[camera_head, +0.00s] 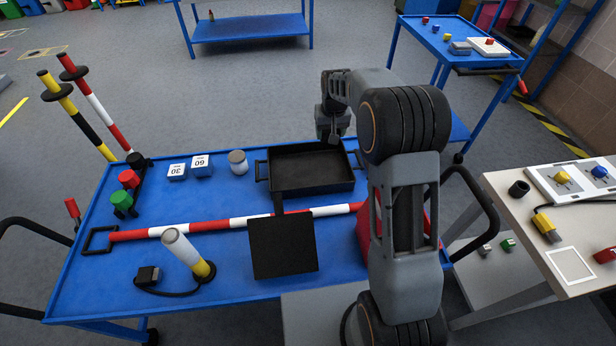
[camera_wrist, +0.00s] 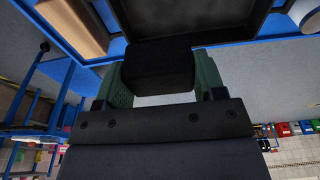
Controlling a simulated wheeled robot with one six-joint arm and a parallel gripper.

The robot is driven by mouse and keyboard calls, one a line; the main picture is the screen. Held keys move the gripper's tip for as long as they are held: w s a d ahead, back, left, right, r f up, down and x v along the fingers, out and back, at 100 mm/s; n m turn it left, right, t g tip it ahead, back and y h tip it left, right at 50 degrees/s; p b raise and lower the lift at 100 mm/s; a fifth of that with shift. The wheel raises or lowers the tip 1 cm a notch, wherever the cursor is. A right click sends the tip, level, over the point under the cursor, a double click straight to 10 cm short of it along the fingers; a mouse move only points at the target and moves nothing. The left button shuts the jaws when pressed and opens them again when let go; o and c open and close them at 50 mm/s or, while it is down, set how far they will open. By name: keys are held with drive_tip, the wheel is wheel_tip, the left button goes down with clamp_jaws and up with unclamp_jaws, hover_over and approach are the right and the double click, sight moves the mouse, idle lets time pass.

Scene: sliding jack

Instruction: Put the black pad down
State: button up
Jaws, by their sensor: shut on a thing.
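The black pad (camera_wrist: 158,68) is a small dark block between the two green fingers of my gripper (camera_wrist: 163,78) in the wrist view. The fingers are shut on its sides. A black tray (camera_head: 290,186) stands on the blue table, and its dark floor and rim show beyond the pad in the wrist view. In the head view my gripper (camera_head: 333,128) is over the tray's back right part. The pad is hard to make out there against the dark gripper and tray. I cannot tell whether the pad touches the tray.
A black square panel (camera_head: 283,246) is in front of the tray, by a red-and-white bar (camera_head: 190,229). A white-and-yellow cylinder (camera_head: 186,250) stands tilted at the front left. A grey jar (camera_head: 238,162) and blue blocks (camera_head: 189,168) are left of the tray.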

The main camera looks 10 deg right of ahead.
drive_tip(key=b, duration=0.7)
hover_over(326, 175)
wheel_tip(326, 175, down, 9)
drive_tip(key=shift+s+f+b, duration=0.15)
drive_tip(key=shift+f+b, duration=0.4)
drive_tip(key=shift+f, duration=1.95)
drive_tip(key=shift+s+f+b, duration=0.15)
drive_tip(key=shift+f+b, duration=0.4)
drive_tip(key=shift+f, duration=1.9)
drive_tip(key=shift+f, duration=0.1)
drive_tip(key=o, duration=1)
drive_tip(key=shift+c, duration=0.2)
wheel_tip(326, 175, up, 12)
drive_tip(key=s+p, duration=0.1)
drive_tip(key=p, duration=0.1)
drive_tip(key=shift+s, duration=0.4)
